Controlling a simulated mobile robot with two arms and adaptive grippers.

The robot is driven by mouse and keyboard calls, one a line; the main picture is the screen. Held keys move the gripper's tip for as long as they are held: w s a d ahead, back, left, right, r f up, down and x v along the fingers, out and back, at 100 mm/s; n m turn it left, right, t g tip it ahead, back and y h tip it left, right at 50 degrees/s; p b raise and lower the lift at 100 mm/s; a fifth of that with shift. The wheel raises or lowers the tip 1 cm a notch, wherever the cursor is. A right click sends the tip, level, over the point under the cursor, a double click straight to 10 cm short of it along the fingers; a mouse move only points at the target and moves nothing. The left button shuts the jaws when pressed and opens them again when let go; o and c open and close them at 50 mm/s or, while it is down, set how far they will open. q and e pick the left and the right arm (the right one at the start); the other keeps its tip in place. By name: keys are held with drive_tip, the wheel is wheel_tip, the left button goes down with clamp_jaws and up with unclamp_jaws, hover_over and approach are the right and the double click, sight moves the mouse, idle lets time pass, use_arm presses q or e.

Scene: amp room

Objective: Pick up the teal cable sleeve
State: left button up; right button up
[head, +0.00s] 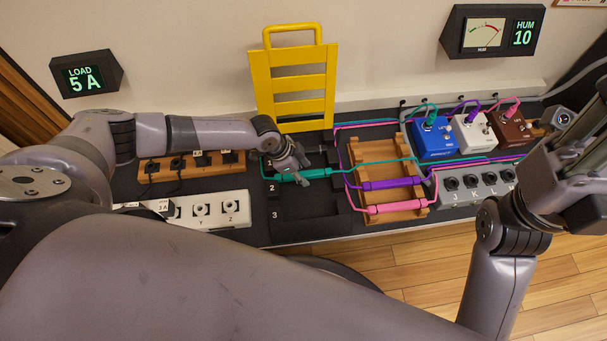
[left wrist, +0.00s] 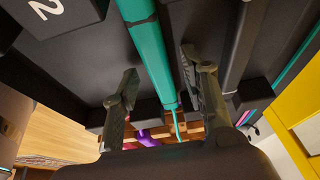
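The teal cable sleeve (head: 317,174) lies across the black slotted tray (head: 310,225), in the row between the marks 1 and 2. Teal cable runs from its right end toward the wooden rack. My left gripper (head: 296,172) is at the sleeve's left part, pointing down. In the left wrist view my left gripper (left wrist: 160,64) has its two fingers apart, with the teal sleeve (left wrist: 147,45) running between them. A gap shows on each side of the sleeve. My right arm is at the right edge; its fingertips cannot be made out.
A wooden rack (head: 413,205) beside the tray holds a purple sleeve (head: 391,183) and a pink sleeve (head: 392,208). Blue (head: 433,140), white and brown pedals stand at the back right. A yellow frame (head: 294,82) stands behind the tray. A white socket strip (head: 232,208) lies left.

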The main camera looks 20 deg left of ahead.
use_arm(q)
clamp_jaws()
drive_tip(key=shift+r, duration=0.1)
idle(0.5)
